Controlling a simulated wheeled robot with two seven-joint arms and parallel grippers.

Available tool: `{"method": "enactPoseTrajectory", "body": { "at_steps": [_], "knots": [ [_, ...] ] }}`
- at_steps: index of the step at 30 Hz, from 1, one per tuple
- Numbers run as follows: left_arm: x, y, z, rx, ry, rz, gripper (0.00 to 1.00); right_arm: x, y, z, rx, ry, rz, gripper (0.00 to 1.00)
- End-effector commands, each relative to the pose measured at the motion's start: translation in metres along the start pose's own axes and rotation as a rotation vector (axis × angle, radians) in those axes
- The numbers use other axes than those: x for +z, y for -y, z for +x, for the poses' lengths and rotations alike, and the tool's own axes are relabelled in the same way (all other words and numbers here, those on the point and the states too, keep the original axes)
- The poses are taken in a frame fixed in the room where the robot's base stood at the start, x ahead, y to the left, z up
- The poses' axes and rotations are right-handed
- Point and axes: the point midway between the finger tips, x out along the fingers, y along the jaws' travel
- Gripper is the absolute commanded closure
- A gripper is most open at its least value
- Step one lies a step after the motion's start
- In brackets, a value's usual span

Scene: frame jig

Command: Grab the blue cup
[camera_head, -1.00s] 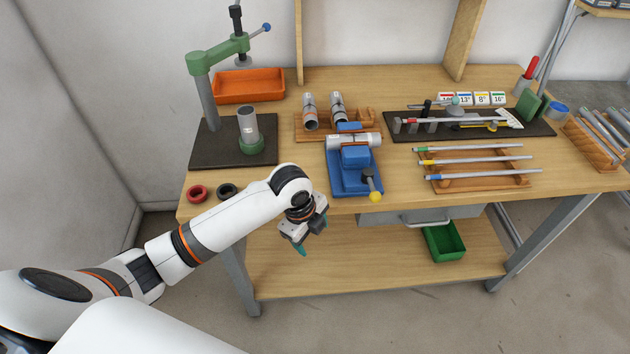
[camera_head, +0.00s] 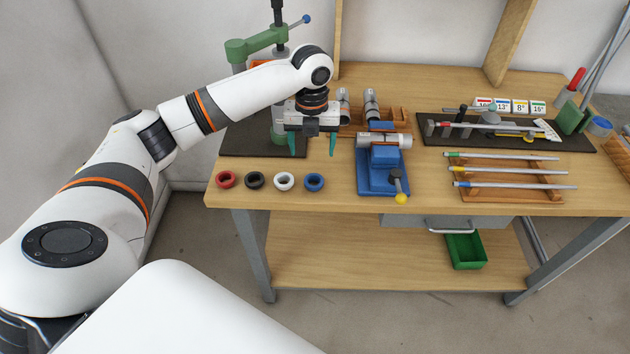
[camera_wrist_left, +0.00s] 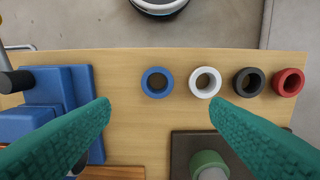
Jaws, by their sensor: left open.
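The blue cup (camera_head: 314,182), a short open ring-like piece, stands on the bench near its front edge, at the right end of a row of small cups. It also shows in the left wrist view (camera_wrist_left: 157,82), upper middle, with its dark opening facing the camera. My left gripper (camera_head: 312,151) is open and empty above the bench, farther back than the blue cup. In the left wrist view its two green fingers (camera_wrist_left: 160,112) are spread wide, and the cup lies beyond the tips, apart from both. My right gripper is not in view.
White (camera_head: 284,181), black (camera_head: 255,180) and red (camera_head: 225,179) cups stand left of the blue one. A blue clamp fixture (camera_head: 382,180) stands to its right. A green press (camera_head: 237,50) stands behind on a dark plate (camera_head: 235,142). Bare wood surrounds the cups.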

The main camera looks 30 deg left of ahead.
Motion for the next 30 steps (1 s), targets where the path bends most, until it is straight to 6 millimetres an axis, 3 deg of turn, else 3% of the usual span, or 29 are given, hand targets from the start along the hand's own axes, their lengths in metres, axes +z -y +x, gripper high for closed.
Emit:
{"method": "enactPoseTrajectory", "body": {
  "at_steps": [6,14,21,30],
  "knots": [
    [0.001,-0.001,0.037,-0.001,0.003,-0.001,0.29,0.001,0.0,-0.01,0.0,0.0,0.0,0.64],
    [0.002,-0.002,0.058,0.0,0.002,-0.001,0.29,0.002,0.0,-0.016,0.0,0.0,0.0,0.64],
    [0.004,-0.004,0.094,-0.001,0.002,-0.002,0.29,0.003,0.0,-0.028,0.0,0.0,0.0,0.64],
    [0.004,-0.004,0.103,0.0,-0.002,0.0,0.29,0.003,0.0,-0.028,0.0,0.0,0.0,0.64]
  ]
}}
